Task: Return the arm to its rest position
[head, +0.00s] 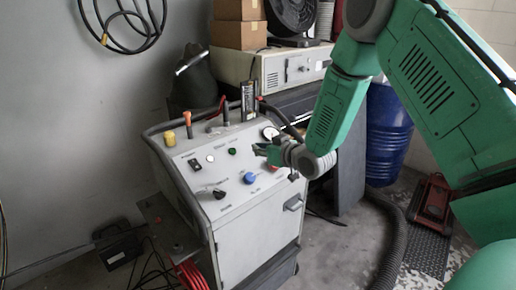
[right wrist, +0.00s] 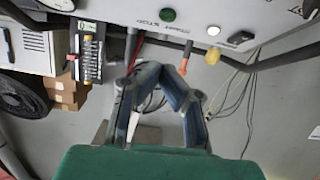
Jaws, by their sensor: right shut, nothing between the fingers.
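My right arm (head: 328,110), green with grey joints, comes in from the right of the head view. Its gripper (head: 268,152) is over the right part of the grey control cabinet's sloped panel (head: 205,165), near the blue knob (head: 249,178). I cannot tell its exact height above the panel. In the right wrist view the gripper (right wrist: 154,68) is shut and empty, its fingers angled together. My left gripper is out of view.
Behind the cabinet are a beige instrument (head: 285,70), cardboard boxes (head: 240,35) and a black fan (head: 291,14). A blue barrel (head: 386,135), a dark corrugated hose (head: 393,245) and a red jack (head: 432,200) are at the right. Cables lie on the floor at left.

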